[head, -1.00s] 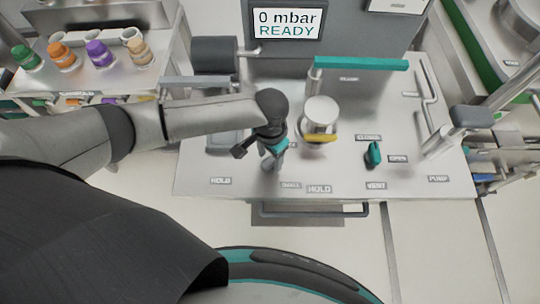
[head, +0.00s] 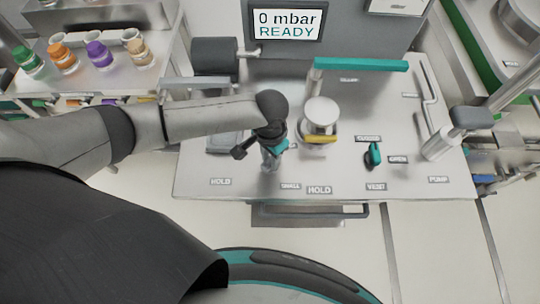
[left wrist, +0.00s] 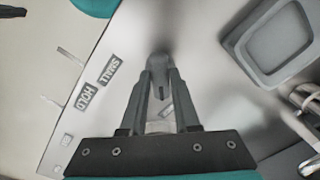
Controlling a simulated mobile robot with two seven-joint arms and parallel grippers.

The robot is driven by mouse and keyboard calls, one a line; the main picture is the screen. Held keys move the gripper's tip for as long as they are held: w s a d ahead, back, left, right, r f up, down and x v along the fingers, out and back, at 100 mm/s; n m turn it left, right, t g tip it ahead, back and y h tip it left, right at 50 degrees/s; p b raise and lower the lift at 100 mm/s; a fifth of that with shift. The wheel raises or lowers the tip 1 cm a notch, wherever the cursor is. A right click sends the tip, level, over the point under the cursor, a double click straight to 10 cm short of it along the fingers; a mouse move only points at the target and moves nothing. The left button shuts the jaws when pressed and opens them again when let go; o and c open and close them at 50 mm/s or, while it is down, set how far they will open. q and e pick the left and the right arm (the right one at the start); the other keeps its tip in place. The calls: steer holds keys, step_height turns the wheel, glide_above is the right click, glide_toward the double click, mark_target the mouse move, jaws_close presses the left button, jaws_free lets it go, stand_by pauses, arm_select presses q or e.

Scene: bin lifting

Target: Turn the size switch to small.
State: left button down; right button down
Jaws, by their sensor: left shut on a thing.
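My left gripper (head: 270,167) is over the front left part of the steel bench, pointing down at the panel. In the left wrist view its fingers (left wrist: 158,68) are shut on a small grey piece, the size switch (left wrist: 158,62), between the tips. The switch is mostly hidden by the fingers, and its exact pointing direction cannot be told. The SMALL label (head: 290,187) lies just right of and in front of the gripper; it also shows in the left wrist view (left wrist: 109,70). My right gripper is not in view.
A metal cylinder with a yellow handle (head: 320,138) stands close right of the gripper. A teal valve knob (head: 373,155) is further right, and a teal bar (head: 362,63) is behind. A grey tray (left wrist: 270,45) lies beside the gripper. The display (head: 287,24) reads 0 mbar READY.

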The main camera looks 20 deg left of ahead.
arm_select(q)
steer(key=shift+r+m+p, duration=0.15)
steer(key=shift+m+p, duration=1.05)
steer(key=shift+m, duration=0.3)
steer(key=m+p, duration=0.2)
steer(key=m, duration=0.2)
steer(key=shift+m, duration=0.3)
steer(key=m+p, duration=0.1)
steer(key=m, duration=0.9)
steer(key=shift+m, duration=0.3)
steer(key=c, duration=0.6)
jaws_free()
steer(key=shift+c, duration=0.2)
